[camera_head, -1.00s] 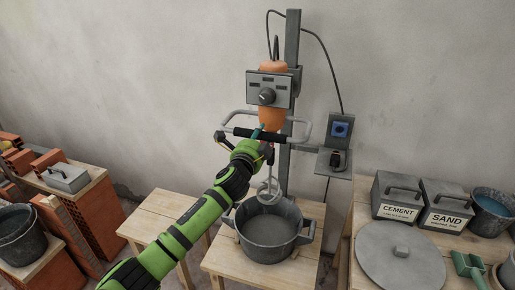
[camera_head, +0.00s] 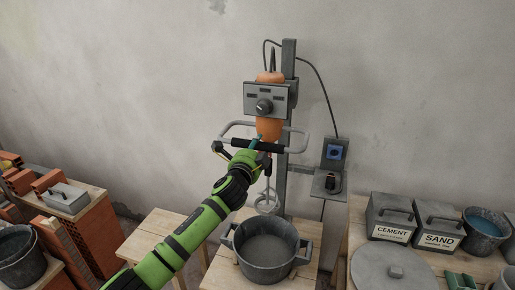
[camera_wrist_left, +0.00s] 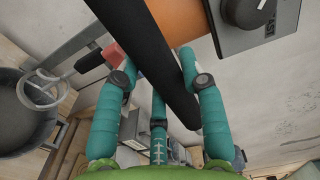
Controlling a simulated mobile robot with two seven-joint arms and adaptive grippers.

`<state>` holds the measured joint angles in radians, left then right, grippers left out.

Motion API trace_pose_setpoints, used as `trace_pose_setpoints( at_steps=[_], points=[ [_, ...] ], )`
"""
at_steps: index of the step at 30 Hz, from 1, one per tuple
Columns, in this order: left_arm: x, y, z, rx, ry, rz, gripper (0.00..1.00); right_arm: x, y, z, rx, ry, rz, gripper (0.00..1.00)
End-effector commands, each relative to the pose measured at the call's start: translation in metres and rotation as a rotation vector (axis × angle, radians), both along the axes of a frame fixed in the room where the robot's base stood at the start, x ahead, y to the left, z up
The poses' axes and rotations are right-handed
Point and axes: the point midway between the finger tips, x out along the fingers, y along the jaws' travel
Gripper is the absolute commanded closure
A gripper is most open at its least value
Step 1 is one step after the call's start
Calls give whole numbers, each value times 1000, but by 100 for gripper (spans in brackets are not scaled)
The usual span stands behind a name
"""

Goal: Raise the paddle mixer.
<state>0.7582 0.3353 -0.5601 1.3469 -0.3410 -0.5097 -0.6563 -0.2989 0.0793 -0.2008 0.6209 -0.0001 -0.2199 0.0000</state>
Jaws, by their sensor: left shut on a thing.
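The paddle mixer has an orange motor body (camera_head: 269,129) and a grey control box (camera_head: 265,99) with a knob. It hangs on an upright grey post (camera_head: 288,60). Its black crossbar grip (camera_head: 258,145) is held by my left gripper (camera_head: 256,151). In the left wrist view, the teal fingers of that gripper (camera_wrist_left: 160,82) close around the black bar (camera_wrist_left: 160,60). The ring-shaped paddle (camera_head: 266,202) hangs just above the far rim of the grey mixing bucket (camera_head: 266,268), and I see it clear of the contents. My right gripper is out of view.
The bucket stands on a wooden table. A socket box (camera_head: 335,150) is mounted right of the post, with a cable running up. At right, a table holds cement (camera_head: 390,214) and sand (camera_head: 438,224) boxes and a round lid (camera_head: 393,272). Bricks (camera_head: 95,235) stand at left.

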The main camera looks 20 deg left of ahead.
Motion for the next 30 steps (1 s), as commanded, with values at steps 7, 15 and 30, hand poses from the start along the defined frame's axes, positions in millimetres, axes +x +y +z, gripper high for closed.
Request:
trace_pose_setpoints(
  at_steps=[7,15,30],
  points=[
    [1,1,11,-1,-20,-1,35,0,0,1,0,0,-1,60],
    [1,0,8,0,-14,-1,35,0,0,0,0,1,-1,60],
    [-55,3,4,0,-10,-2,35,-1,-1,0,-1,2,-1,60]
  ],
)
